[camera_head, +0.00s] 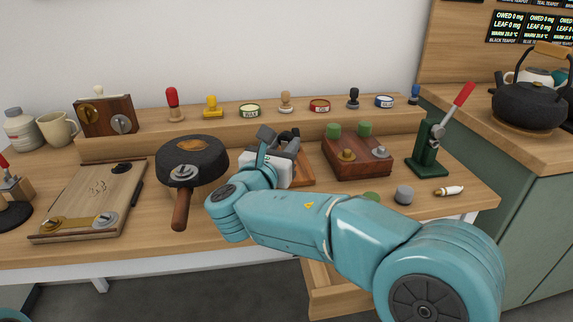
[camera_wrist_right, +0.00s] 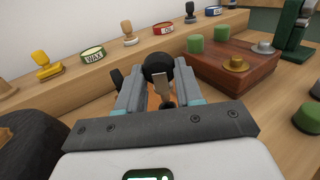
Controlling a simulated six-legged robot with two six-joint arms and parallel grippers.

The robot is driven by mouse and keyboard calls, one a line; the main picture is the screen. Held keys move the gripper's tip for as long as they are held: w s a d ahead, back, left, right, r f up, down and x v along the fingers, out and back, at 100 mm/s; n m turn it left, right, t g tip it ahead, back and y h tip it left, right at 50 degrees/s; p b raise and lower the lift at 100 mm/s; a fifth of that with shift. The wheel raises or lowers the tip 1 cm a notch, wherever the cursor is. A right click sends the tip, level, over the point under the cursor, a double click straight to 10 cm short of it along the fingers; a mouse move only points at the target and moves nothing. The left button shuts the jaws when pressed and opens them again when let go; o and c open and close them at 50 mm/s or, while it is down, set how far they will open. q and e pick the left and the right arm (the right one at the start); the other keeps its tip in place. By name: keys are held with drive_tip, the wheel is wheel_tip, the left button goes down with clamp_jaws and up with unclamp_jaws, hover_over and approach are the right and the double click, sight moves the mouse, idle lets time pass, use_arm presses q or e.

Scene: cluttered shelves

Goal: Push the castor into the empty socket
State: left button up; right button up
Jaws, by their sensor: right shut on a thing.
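My right gripper (camera_head: 283,158) reaches over the middle of the workbench. In the right wrist view my right gripper (camera_wrist_right: 158,92) is shut on the castor (camera_wrist_right: 157,66), a round black wheel with a pale metal fork or stem below it. In the head view my wrist and gripper mostly cover the castor. A wooden piece (camera_head: 303,171) shows just right of and below the gripper. I cannot make out the empty socket, nor whether the castor touches anything beneath. My left gripper is not in view.
A black pan (camera_head: 190,160) stands close left of my right gripper. A red-brown block (camera_head: 355,160) with green pads and metal knobs stands right. Stamps and tins (camera_head: 250,110) line the raised shelf behind. A green lever press (camera_head: 430,150) stands further right.

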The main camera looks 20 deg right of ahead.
drive_tip(key=shift+f+b, duration=1)
drive_tip(key=shift+f, duration=0.7)
idle(0.8)
drive_tip(key=o, duration=1.1)
